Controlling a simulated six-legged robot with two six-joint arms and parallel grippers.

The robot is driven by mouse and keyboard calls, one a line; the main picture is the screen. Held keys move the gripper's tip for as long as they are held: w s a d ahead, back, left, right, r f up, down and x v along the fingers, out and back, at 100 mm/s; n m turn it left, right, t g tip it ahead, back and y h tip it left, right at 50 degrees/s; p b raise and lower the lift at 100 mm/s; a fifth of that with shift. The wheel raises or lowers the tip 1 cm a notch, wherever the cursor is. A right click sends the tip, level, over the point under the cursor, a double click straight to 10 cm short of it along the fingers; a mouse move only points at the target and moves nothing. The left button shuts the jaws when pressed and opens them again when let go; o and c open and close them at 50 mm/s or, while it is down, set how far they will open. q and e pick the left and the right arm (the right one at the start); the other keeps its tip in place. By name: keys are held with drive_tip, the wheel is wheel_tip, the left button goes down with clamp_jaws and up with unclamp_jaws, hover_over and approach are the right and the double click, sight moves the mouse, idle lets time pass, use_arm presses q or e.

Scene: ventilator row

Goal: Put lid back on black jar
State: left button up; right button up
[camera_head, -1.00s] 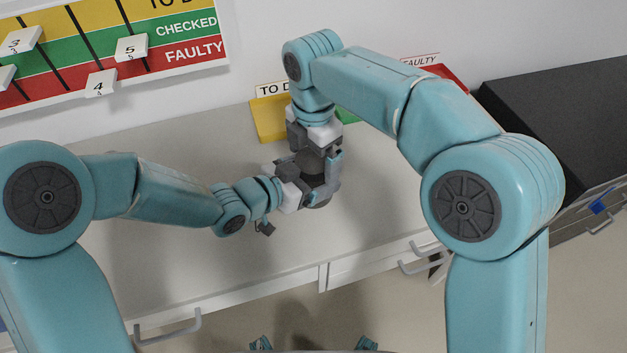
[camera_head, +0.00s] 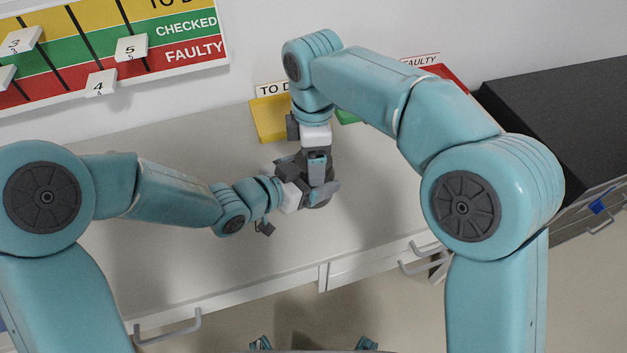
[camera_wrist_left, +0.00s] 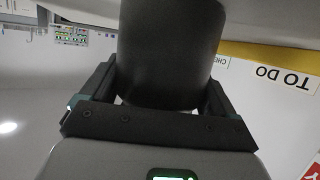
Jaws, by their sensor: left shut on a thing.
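The black jar (camera_wrist_left: 170,50) fills the upper middle of the left wrist view, which shows the scene upside down. My left gripper (camera_wrist_left: 160,85) is shut on the jar, one finger on each side. In the head view my left gripper (camera_head: 312,190) comes in from the left, over the worktop. My right gripper (camera_head: 318,172) points down from above at the same spot, close over the jar. The two grippers largely hide the jar in the head view. No lid can be made out, and whether the right gripper holds one is hidden.
The pale worktop (camera_head: 160,250) is clear on both sides. A yellow TO DO area (camera_head: 268,120), a green area (camera_head: 347,117) and a red FAULTY area (camera_head: 447,75) lie along the wall. A dark cabinet (camera_head: 560,100) stands right. A status board (camera_head: 130,45) hangs upper left.

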drive_tip(key=o, duration=1)
drive_tip(key=shift+r, duration=2.25)
